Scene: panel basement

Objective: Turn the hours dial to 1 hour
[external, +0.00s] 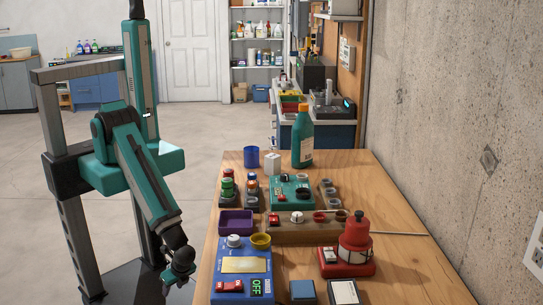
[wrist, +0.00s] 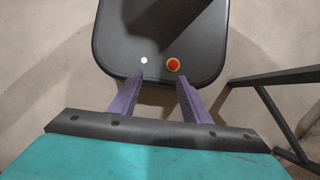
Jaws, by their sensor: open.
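Several panels with knobs and switches stand on the wooden table (external: 400,270) in the external view. A pale round knob (external: 234,241) sits at the back left of the blue panel (external: 232,268). Another white dial (external: 297,217) sits on the brown panel (external: 270,234). Markings are too small to read, so I cannot tell which is the hours dial or where it points. My gripper (wrist: 160,85) is open and empty in the wrist view, its purple fingers apart above my base. In the external view my arm hangs left of the table, clear of the panels.
A red panel (external: 346,262) with a tall red knob stands at the front right. A teal bottle (external: 303,140), a blue cup (external: 251,157) and a purple tray (external: 236,222) stand on the table. The concrete wall (external: 460,110) bounds the right side. Floor is open at left.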

